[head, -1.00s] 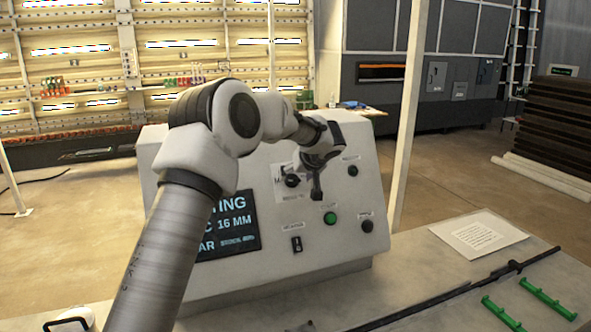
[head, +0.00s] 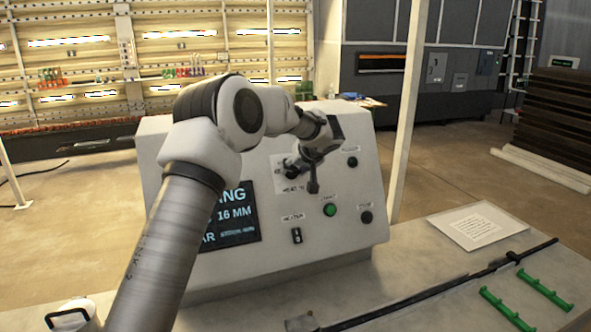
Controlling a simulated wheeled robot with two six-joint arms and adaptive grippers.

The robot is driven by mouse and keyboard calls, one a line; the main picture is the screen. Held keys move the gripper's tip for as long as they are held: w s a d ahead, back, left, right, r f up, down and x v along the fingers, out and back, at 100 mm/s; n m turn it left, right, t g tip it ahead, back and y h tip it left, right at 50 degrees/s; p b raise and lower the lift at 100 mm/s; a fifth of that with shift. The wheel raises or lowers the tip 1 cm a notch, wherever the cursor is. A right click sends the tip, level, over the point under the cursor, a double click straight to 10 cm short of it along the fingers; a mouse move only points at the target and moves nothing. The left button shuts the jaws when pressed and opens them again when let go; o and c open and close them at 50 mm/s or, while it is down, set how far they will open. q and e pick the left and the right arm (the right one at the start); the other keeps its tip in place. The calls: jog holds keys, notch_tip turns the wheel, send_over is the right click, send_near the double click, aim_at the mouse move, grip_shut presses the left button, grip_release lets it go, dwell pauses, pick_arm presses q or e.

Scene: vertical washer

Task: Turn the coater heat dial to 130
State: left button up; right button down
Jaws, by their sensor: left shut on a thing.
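The control panel (head: 340,228) is a pale, sloped box on the bench. A dark dial (head: 290,169) sits on a white label plate in its upper middle, taken as the coater heat dial. My left gripper (head: 303,174) reaches it from above and is shut on it, with its fingers covering part of it. The dial's pointer and scale numbers are too small and hidden to read. My right gripper is not in view.
A dark display (head: 232,222) with pale text is partly behind my left arm. A paper sheet (head: 478,226) and green handles (head: 545,293) lie on the bench.

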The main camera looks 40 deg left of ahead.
pick_arm(q)
jog(key=m, duration=0.1)
jog(key=m+y+b, duration=0.1)
jog(key=m, duration=0.1)
jog(key=m+g, duration=0.1)
jog(key=shift+w+d+f+b, duration=0.15)
jog(key=shift+f+b, duration=0.1)
jog(key=shift+b, duration=0.15)
jog(key=m+y+b, duration=0.1)
jog(key=m, duration=0.2)
jog(key=m+g+y+b, duration=0.1)
jog(key=m, duration=0.2)
jog(key=shift+d+f, duration=0.15)
jog(key=shift+f, duration=0.05)
jog(key=m+b, duration=0.1)
jog(key=m, duration=0.1)
jog(key=m+y, duration=0.1)
jog(key=m, duration=0.1)
jog(key=m+y+b, duration=0.1)
jog(key=m, duration=0.1)
jog(key=shift+d+f+t+b, duration=0.1)
jog(key=shift+f+t+b, duration=0.15)
jog(key=shift+t+b, duration=0.15)
jog(key=m+y+b, duration=0.1)
jog(key=m, duration=0.2)
jog(key=shift+m+t, duration=0.3)
jog(key=shift+m+t+b, duration=0.3)
jog(key=shift+m+b, duration=0.25)
jog(key=shift+m, duration=0.35)
jog(key=shift+r, duration=0.1)
